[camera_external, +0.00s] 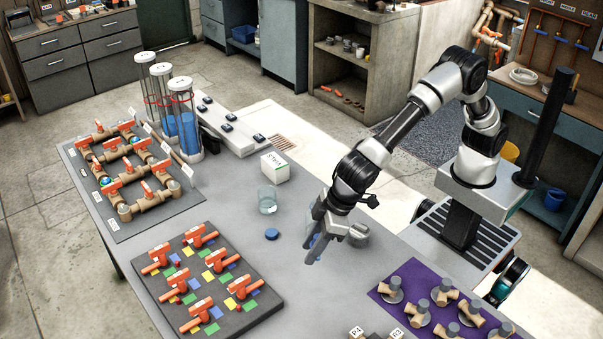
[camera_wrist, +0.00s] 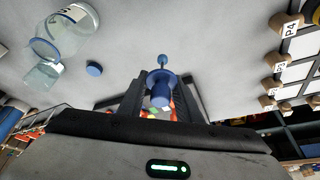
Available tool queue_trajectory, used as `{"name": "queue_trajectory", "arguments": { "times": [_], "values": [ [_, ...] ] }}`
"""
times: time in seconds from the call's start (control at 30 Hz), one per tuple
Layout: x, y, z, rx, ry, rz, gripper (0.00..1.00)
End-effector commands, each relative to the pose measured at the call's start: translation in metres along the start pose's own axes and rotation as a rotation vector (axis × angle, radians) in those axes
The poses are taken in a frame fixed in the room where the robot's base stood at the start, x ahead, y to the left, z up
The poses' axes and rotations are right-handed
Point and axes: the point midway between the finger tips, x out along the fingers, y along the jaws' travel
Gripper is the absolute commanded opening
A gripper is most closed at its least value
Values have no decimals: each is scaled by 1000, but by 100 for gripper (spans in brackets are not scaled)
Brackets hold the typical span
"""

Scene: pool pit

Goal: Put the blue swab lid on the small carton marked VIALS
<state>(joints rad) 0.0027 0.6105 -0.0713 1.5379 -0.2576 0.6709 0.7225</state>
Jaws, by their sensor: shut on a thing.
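My gripper (camera_external: 318,240) is above the grey table, right of the glass jar. In the wrist view, my gripper (camera_wrist: 160,100) is shut on a blue piece with a wide round body and a small knob, which looks like the blue swab lid (camera_wrist: 160,90). Its blue also shows below my gripper in the external view. A small white carton (camera_external: 275,167) with dark lettering stands on the table, up and left of my gripper. I cannot read its lettering surely.
A clear glass jar (camera_external: 267,201) stands between the carton and the disc. A round metallic item (camera_external: 357,236) is right of my gripper. A dark board with orange valves (camera_external: 208,285) is at lower left, and a purple mat with fittings (camera_external: 400,270) at lower right.

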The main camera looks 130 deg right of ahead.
Motion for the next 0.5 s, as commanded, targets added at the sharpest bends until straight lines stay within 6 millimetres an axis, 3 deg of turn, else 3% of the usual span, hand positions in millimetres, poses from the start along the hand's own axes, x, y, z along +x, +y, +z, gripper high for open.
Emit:
{"name": "queue_trajectory", "arguments": {
  "times": [0.1, 0.33, 0.43, 0.5],
  "values": [
    [-15, 0, -6, -1, 1, 0, 10],
    [-22, 4, -12, 3, -1, 2, 10],
    [-20, 22, -23, 13, -4, 8, 10],
    [-18, 45, -35, 23, -9, 14, 10]
  ]
}}
